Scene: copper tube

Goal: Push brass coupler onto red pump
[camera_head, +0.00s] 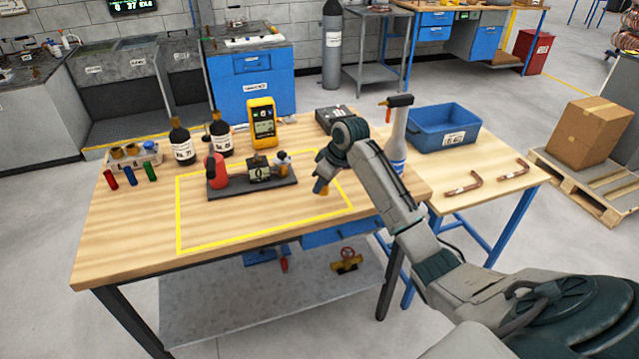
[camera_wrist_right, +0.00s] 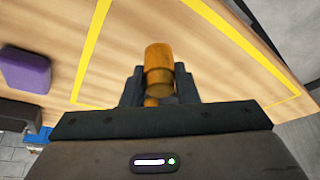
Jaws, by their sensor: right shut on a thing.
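The red pump (camera_head: 217,172) stands at the left end of a dark base plate (camera_head: 252,192) on the wooden workbench. My right gripper (camera_head: 321,183) is over the right part of the yellow-outlined area, to the right of the plate and apart from the pump. It is shut on the brass coupler (camera_wrist_right: 159,70), which sticks out between the two dark fingers in the right wrist view. In the head view the coupler (camera_head: 320,187) shows as a small orange-brown piece under the wrist. My left gripper is not in view.
A device with a dial (camera_head: 259,170) and a small fitting (camera_head: 283,164) share the plate. Dark bottles (camera_head: 182,146) and a yellow meter (camera_head: 262,122) stand behind. A spray bottle (camera_head: 396,140) is beside my right arm. A purple block (camera_wrist_right: 25,72) shows in the wrist view. The bench front is clear.

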